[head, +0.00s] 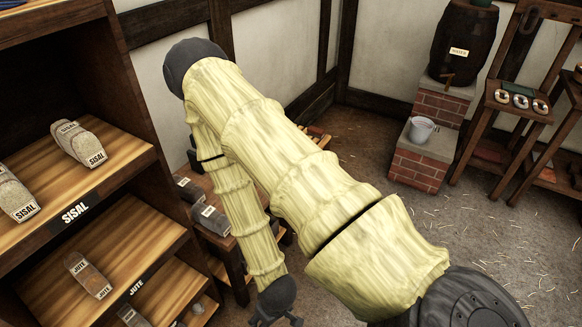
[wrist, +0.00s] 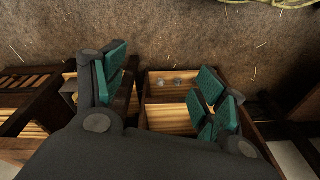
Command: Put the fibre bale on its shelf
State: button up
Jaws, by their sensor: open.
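My gripper (head: 276,316) hangs at the bottom middle of the head view, right of the shelf unit. In the wrist view my gripper (wrist: 165,85) has its green-padded fingers spread, with nothing held between them. The shelf unit has a board labelled SISAL (head: 125,150) bearing two grey sisal bales (head: 80,143) (head: 17,195). My arm hides part of this table.
A lower shelf holds another bale (head: 132,316), partly cut off. Brick steps (head: 418,165) with a bucket (head: 420,130) and a dark barrel (head: 463,42) stand at the back right, beside a wooden rack (head: 515,105). The straw-strewn floor (head: 500,240) is open at right.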

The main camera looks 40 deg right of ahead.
jog(key=s+d+f+g, duration=0.1)
jog(key=s+d+f, duration=0.1)
jog(key=s, duration=0.4)
jog(key=shift+s+f+g+h, duration=0.15)
jog(key=shift+s+g+h, duration=0.15)
jog(key=shift+g, duration=0.1)
dwell(0.6)
